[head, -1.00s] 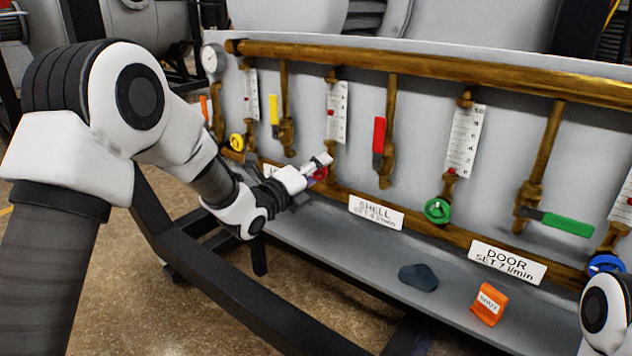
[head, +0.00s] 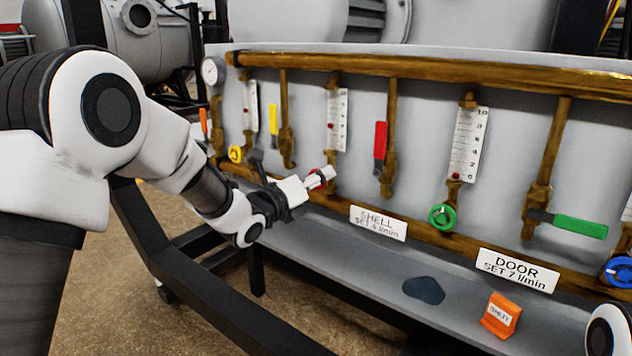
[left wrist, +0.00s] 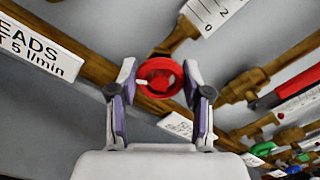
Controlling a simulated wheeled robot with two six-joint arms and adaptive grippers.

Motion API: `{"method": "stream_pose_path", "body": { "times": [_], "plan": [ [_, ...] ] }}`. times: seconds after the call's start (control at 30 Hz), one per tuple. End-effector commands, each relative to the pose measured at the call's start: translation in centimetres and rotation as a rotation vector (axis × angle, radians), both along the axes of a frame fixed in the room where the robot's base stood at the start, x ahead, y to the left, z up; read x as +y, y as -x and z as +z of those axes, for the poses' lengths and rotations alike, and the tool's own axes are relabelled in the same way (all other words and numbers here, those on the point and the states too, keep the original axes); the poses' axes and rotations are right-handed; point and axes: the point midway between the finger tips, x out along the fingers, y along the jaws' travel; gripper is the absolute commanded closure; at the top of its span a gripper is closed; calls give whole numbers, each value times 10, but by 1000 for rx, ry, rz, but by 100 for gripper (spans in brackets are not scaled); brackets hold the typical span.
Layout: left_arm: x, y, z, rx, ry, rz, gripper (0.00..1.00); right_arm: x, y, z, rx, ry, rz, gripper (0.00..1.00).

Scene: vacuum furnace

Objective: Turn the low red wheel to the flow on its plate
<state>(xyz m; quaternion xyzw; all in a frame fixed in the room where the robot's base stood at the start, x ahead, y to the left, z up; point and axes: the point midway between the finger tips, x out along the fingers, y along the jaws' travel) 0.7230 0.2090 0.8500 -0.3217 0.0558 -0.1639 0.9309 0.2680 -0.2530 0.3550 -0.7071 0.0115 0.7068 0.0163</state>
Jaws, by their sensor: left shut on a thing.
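The low red wheel (left wrist: 160,77) sits on the brass pipe below the second scale tube from the left. In the head view my left gripper (head: 318,180) hides most of it, and only a red edge shows. In the left wrist view, the two fingers of my left gripper (left wrist: 160,84) stand at opposite sides of the wheel's rim, shut on it. The plate (head: 378,223) reading SHELL, SET 4 l/min, is just right of the wheel. The white scale tube (head: 337,120) above the wheel shows a small red mark; its numbers are too small to read. My right gripper is out of view.
A red lever (head: 380,140) hangs right of the tube. A green wheel (head: 442,216), a DOOR plate (head: 517,270) and a green lever (head: 580,227) are further right. An orange SHUT block (head: 501,315) and a dark flat piece (head: 423,290) lie on the ledge.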

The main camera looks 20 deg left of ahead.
Motion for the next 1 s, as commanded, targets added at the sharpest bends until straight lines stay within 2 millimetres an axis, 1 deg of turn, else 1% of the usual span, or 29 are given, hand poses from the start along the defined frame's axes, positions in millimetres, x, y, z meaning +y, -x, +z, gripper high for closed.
{"method": "stream_pose_path", "body": {
  "times": [0.13,0.17,0.2,0.23,0.53,0.67,0.77,0.9,1.0],
  "plan": [
    [-1,0,-2,4,-1,-2,86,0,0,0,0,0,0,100],
    [-1,0,-2,4,-1,-1,44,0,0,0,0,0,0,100],
    [-1,0,-2,4,-1,-2,30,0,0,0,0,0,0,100],
    [0,0,-1,4,0,-2,26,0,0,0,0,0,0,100],
    [0,1,-1,2,0,0,26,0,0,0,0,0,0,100],
    [4,11,0,3,2,1,26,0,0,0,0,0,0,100],
    [11,30,0,3,5,0,26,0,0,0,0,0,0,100],
    [24,65,0,3,6,1,26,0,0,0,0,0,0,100],
    [32,88,0,3,6,-1,26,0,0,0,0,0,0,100]
  ]
}}
